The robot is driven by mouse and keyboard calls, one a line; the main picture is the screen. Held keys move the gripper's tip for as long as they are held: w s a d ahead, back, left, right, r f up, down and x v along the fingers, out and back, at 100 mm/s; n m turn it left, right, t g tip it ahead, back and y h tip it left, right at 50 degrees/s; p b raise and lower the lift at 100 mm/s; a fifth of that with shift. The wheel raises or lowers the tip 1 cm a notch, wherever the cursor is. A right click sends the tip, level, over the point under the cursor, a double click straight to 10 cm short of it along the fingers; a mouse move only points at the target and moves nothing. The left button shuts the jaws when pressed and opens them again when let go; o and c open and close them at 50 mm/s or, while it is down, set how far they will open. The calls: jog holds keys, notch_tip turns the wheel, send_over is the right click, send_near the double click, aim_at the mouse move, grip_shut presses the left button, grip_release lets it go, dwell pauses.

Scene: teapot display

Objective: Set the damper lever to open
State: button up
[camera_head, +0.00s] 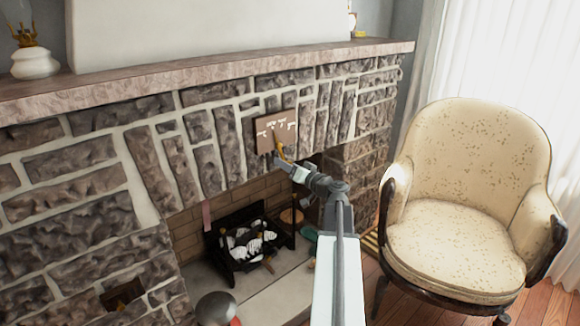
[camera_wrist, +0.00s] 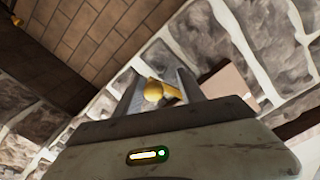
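The damper plate (camera_head: 265,139) is a brown panel with white markings on the stone fireplace front, above the firebox opening. Its brass damper lever (camera_head: 280,150) hangs at the lower part of the plate, pointing down and slightly right. My gripper (camera_head: 281,162) is at the lever's lower end. In the wrist view, the lever's round gold knob (camera_wrist: 152,92) lies between the two grey fingers of my gripper (camera_wrist: 162,88). The fingers stand apart, with the knob closer to the left finger. Part of the plate (camera_wrist: 228,82) shows behind the right finger. The markings are too small to read.
The stone mantel shelf (camera_head: 200,84) juts out above the plate. Below is the firebox with a black log grate (camera_head: 232,262). A cream armchair (camera_head: 470,190) stands close on the right. A white lamp (camera_head: 35,63) sits on the mantel's left end.

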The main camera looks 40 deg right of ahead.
jog(key=shift+s+d+f, duration=0.1)
jog(key=shift+s+d, duration=0.05)
jog(key=shift+s, duration=0.05)
jog(key=s, duration=0.7)
jog(key=shift+s+a, duration=0.25)
jog(key=shift+a, duration=0.05)
